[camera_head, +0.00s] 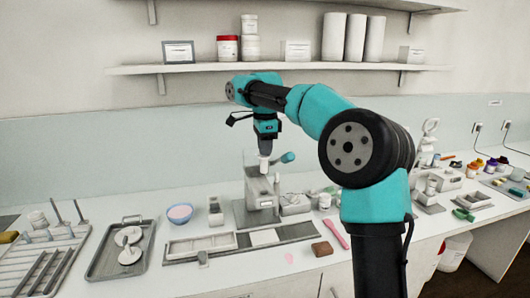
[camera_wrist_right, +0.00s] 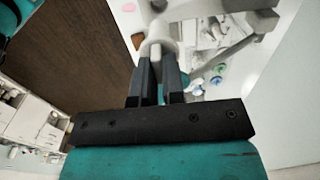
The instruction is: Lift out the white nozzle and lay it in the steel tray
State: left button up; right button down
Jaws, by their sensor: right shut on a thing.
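My right gripper (camera_head: 265,152) is above the cream mill (camera_head: 258,192) in the head view, pointing down. Its fingers (camera_wrist_right: 158,72) are shut on a pale piece, which I take to be the white nozzle (camera_wrist_right: 156,46). In the head view the nozzle (camera_head: 264,166) shows as a small light shape just under the fingertips, at the top of the mill. I cannot tell whether it is clear of the mill. The steel tray (camera_head: 106,261) lies on the counter at the left, with white round parts in it. My left gripper is not in view.
A wire rack (camera_head: 30,262) is left of the tray. A long grey tray (camera_head: 215,243) lies before the mill. A shelf (camera_head: 280,68) with jars hangs above.

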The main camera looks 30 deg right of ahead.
jog(key=shift+r, duration=2.15)
